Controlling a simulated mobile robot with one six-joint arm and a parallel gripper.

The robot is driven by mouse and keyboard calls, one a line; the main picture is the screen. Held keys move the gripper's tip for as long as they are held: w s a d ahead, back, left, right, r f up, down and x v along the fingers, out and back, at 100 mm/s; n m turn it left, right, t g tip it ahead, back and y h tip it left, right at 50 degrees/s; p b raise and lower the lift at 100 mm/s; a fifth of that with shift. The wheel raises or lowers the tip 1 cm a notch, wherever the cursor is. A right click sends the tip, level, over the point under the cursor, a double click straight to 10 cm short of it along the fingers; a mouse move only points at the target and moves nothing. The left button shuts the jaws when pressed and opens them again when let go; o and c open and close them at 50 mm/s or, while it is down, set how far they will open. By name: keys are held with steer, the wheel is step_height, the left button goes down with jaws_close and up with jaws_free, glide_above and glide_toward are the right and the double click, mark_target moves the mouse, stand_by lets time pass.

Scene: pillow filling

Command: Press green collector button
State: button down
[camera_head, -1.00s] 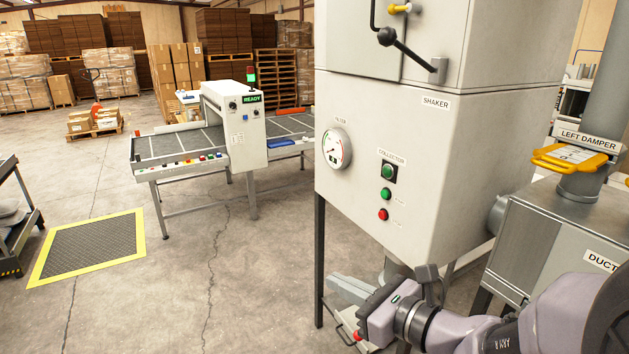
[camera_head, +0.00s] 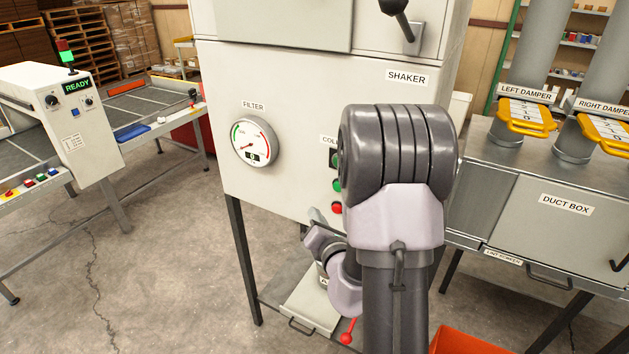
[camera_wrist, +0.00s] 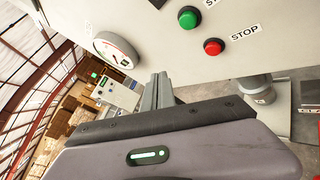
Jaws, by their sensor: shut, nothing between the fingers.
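The collector panel is on the pale cabinet (camera_head: 290,100). The green button (camera_head: 337,185) shows just left of my arm, with a black-framed green control (camera_head: 335,160) above it, partly hidden. The red button (camera_head: 337,208) is below. In the wrist view the green button (camera_wrist: 189,17) is near the top, beside a cut-off label, and the red button (camera_wrist: 213,46) is marked STOP. My gripper (camera_wrist: 160,82) is shut and empty, its fingers pointing toward the cabinet below and left of the buttons. In the head view my arm hides much of the gripper.
A filter gauge (camera_head: 254,141) is left of the buttons. The duct box (camera_head: 520,205) with yellow-handled dampers (camera_head: 525,117) stands at the right. A conveyor machine marked READY (camera_head: 75,120) is at the left. An orange bin (camera_head: 470,342) is at the bottom. Floor is clear at lower left.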

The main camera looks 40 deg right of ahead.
mark_target(338, 187)
steer(key=w+d+p, duration=0.1)
steer(key=w+d, duration=0.2)
steer(key=d, duration=0.5)
steer(key=shift+d+p, duration=0.15)
steer(key=shift+p, duration=0.2)
steer(key=shift+d+r, duration=0.1)
steer(key=shift+d, duration=0.05)
stand_by(1.9)
steer(key=shift+w+d, duration=0.1)
steer(key=shift+d, duration=0.2)
steer(key=shift+w+d+p, duration=0.2)
steer(key=shift+d+p, duration=0.2)
stand_by(0.6)
steer(key=shift+a, duration=0.15)
steer(key=shift+s+a, duration=0.35)
steer(key=shift+a, duration=0.35)
